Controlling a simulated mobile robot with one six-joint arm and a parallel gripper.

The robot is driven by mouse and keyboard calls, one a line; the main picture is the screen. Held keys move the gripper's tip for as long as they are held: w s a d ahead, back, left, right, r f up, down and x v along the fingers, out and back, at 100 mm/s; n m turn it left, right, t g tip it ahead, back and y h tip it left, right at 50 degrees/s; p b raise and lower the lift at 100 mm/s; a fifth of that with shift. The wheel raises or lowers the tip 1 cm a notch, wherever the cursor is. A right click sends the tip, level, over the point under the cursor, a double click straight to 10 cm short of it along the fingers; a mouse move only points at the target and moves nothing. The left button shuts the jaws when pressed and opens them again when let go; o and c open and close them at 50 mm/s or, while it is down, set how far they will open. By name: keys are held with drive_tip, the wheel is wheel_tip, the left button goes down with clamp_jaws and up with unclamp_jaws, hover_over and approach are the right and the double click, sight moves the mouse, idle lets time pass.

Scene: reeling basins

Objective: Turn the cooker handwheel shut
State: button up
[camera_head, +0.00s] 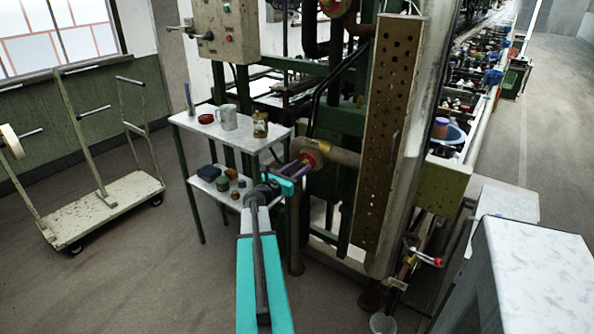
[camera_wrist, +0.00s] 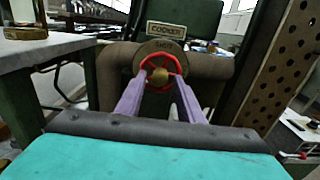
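The red cooker handwheel (camera_wrist: 160,59) with its round brass-coloured hub (camera_wrist: 160,76) is straight ahead in the wrist view. A plate marked COOKER (camera_wrist: 173,30) is above it, and a round disc with small lettering (camera_wrist: 148,48) is behind it. In the head view the handwheel (camera_head: 323,148) is on a rusty pipe, partly hidden. My gripper (camera_wrist: 163,84) points at the wheel. Its two purple fingers are apart, with their tips at the lower left and lower right of the rim and the hub between them. I cannot tell whether they touch the rim.
A two-level side table (camera_head: 185,122) with a mug (camera_head: 228,117), a jar (camera_head: 260,123) and small items stands left of the wheel. A perforated panel (camera_head: 388,130) rises on the right. A trolley (camera_head: 105,205) stands far left. The floor between is clear.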

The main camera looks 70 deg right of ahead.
drive_tip(key=shift+x, duration=0.9)
clamp_jaws()
drive_tip(key=shift+f+b, duration=0.15)
drive_tip(key=shift+b, duration=0.25)
